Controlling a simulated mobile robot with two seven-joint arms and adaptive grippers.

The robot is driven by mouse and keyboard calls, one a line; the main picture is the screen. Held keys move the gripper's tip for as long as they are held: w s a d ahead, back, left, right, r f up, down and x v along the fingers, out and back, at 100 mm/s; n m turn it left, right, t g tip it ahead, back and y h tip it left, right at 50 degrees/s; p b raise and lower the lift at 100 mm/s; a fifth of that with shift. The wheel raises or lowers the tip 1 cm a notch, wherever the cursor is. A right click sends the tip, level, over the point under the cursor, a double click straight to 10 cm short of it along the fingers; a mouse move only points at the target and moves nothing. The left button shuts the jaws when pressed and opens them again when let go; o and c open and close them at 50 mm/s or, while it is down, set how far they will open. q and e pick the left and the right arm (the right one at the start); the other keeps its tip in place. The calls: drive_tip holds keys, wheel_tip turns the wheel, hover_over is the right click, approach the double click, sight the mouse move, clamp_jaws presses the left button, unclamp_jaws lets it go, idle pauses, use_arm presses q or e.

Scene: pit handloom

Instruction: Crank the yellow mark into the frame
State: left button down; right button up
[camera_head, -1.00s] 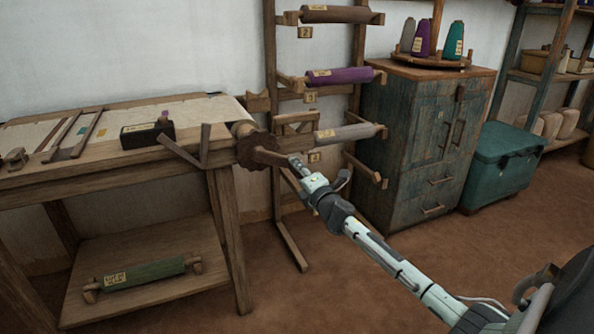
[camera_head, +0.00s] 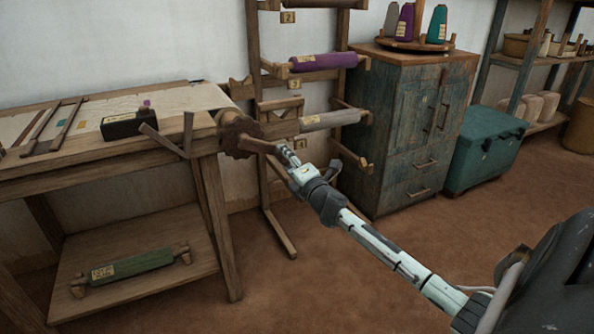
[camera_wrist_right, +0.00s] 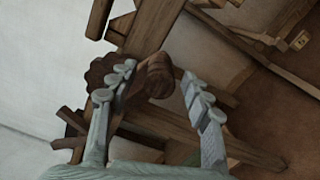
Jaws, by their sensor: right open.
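The loom's crank wheel (camera_head: 238,136) is a dark wooden disc at the right end of the loom table, with a wooden handle (camera_head: 258,146) sticking out to the right. My right gripper (camera_head: 283,151) is at the handle's end. In the right wrist view, its open fingers (camera_wrist_right: 158,78) are on either side of the round handle end (camera_wrist_right: 153,74); I cannot tell whether they touch it. On the pale cloth (camera_head: 185,98) I see a small purple mark (camera_head: 146,103) and a teal mark. I cannot make out a yellow mark. My left gripper is not in view.
A black labelled box (camera_head: 128,124) and wooden bars (camera_head: 65,127) lie on the loom. Crossed wooden slats (camera_head: 163,141) stand beside the wheel. A roller rack (camera_head: 330,120) stands close behind my gripper, with a cabinet (camera_head: 405,135) and teal chest (camera_head: 484,150) further right.

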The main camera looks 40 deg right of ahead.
drive_tip(key=v, duration=0.9)
drive_tip(key=shift+s, duration=0.15)
drive_tip(key=s+a+f+m+g, duration=0.35)
drive_tip(key=s+f+m, duration=0.25)
drive_tip(key=f, duration=0.4)
drive_tip(key=s+a+f+m+g, duration=0.3)
drive_tip(key=s+f+m+g, duration=0.25)
drive_tip(key=f, duration=0.35)
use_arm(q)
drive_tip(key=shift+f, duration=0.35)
use_arm(e)
drive_tip(key=s+a+f+m+g+y, duration=0.1)
drive_tip(key=s+a+f+m+g, duration=0.1)
drive_tip(key=s+a+f, duration=0.3)
drive_tip(key=s+a+f+m+g+y, duration=0.2)
drive_tip(key=s+a+f, duration=0.3)
drive_tip(key=s+a, duration=0.3)
drive_tip(key=s+m+g, duration=0.1)
drive_tip(key=s, duration=0.1)
drive_tip(key=shift+s, duration=0.3)
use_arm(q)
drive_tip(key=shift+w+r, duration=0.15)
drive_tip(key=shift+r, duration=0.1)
use_arm(e)
drive_tip(key=shift+d+f+m, duration=0.1)
drive_tip(key=shift+m, duration=0.15)
